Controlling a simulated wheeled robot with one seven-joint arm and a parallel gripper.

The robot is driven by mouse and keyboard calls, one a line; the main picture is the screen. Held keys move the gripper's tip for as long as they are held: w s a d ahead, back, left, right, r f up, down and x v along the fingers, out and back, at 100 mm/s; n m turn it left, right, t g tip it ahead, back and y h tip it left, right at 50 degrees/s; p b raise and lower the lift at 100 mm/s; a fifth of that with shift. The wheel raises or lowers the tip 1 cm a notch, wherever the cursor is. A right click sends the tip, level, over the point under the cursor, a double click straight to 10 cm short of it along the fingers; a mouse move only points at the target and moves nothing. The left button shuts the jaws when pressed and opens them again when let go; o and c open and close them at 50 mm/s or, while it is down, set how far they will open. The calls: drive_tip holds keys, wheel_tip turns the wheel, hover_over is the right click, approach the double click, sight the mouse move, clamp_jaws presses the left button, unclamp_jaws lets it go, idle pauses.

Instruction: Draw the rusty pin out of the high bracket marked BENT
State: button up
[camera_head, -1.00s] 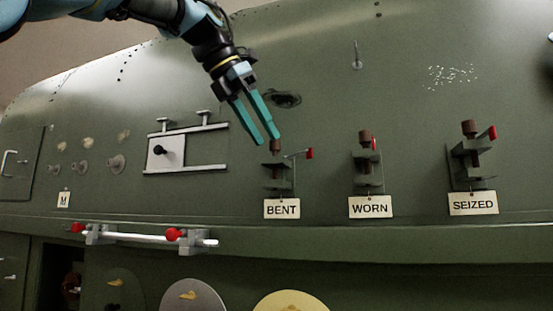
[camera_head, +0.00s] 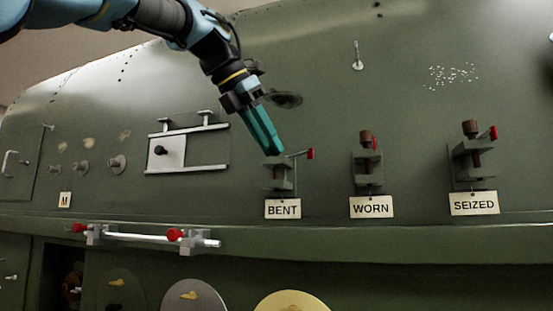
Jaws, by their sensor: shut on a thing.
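The bracket marked BENT (camera_head: 279,178) stands out from the green fuselage wall, with its BENT label (camera_head: 282,209) hanging below. A thin rod with a red end (camera_head: 310,154) sticks out to the right of its top. My gripper (camera_head: 274,150) comes down from the upper left and its teal fingers are closed together at the top of this bracket. They are shut on the head of the rusty pin, which they hide. A brown part of the pin's shaft (camera_head: 278,172) shows faintly between the bracket's plates.
The WORN bracket (camera_head: 368,172) and the SEIZED bracket (camera_head: 473,165) stand to the right, each with a rusty pin and red-ended part. A framed panel (camera_head: 187,150) is on the left. A horizontal bar with red knobs (camera_head: 145,237) runs below. The wall above the brackets is mostly clear.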

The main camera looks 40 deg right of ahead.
clamp_jaws()
drive_tip(key=shift+r, duration=3.4)
